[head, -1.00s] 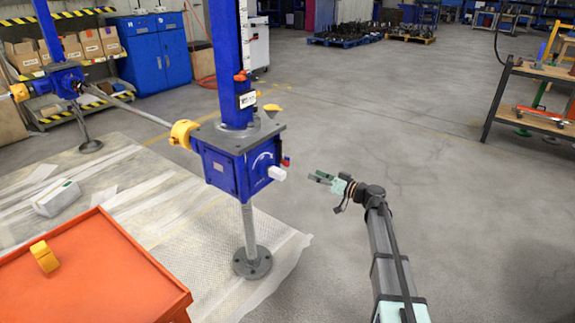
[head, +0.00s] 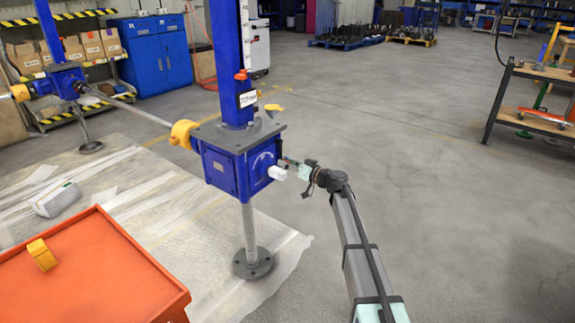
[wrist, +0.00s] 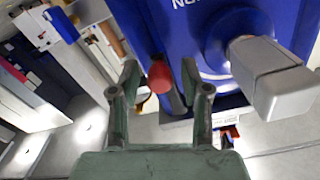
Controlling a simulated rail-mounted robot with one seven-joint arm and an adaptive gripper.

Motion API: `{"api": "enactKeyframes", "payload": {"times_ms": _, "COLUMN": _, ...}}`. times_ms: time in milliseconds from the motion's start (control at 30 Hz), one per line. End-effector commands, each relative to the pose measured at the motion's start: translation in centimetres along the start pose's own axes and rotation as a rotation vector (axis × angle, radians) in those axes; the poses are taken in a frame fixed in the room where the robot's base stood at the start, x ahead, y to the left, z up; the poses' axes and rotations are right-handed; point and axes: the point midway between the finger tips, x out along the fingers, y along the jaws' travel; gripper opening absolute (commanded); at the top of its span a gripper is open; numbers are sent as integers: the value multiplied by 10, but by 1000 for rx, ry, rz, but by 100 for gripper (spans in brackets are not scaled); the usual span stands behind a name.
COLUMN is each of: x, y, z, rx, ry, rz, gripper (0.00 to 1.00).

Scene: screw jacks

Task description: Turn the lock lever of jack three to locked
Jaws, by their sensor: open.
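The nearest screw jack has a blue gearbox (head: 222,168) under a blue column, with a white square block (head: 277,173) on its right side. The block is large at the right of the wrist view (wrist: 278,88). A lever with a red rounded tip (wrist: 160,76) stands beside the blue housing in the wrist view. My gripper (wrist: 160,92) is open, with one finger on each side of the red tip and no clear contact. In the head view my gripper (head: 289,163) is at the gearbox's right face and hides the lever. No jack number is readable.
A yellow coupling (head: 183,133) joins a shaft to a second blue jack (head: 62,82) at the back left. An orange cabinet (head: 110,270) with a yellow part (head: 42,254) stands front left. The floor to the right (head: 450,200) is clear.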

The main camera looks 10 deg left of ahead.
Motion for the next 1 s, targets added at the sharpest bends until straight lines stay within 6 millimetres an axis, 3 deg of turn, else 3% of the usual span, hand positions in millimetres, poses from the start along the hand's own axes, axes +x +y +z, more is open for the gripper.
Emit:
{"api": "enactKeyframes", "payload": {"times_ms": 200, "x": 0, "y": 0, "z": 0, "rx": 0, "ry": 0, "rz": 0, "gripper": 47}}
{"api": "enactKeyframes", "payload": {"times_ms": 333, "x": 0, "y": 0, "z": 0, "rx": 0, "ry": 0, "rz": 0, "gripper": 1}}
{"api": "enactKeyframes", "payload": {"times_ms": 733, "x": -1, "y": 4, "z": 0, "rx": -19, "ry": 2, "rz": 2, "gripper": 0}}
{"api": "enactKeyframes", "payload": {"times_ms": 1000, "x": -8, "y": 26, "z": -2, "rx": -120, "ry": 5, "rz": 12, "gripper": 0}}
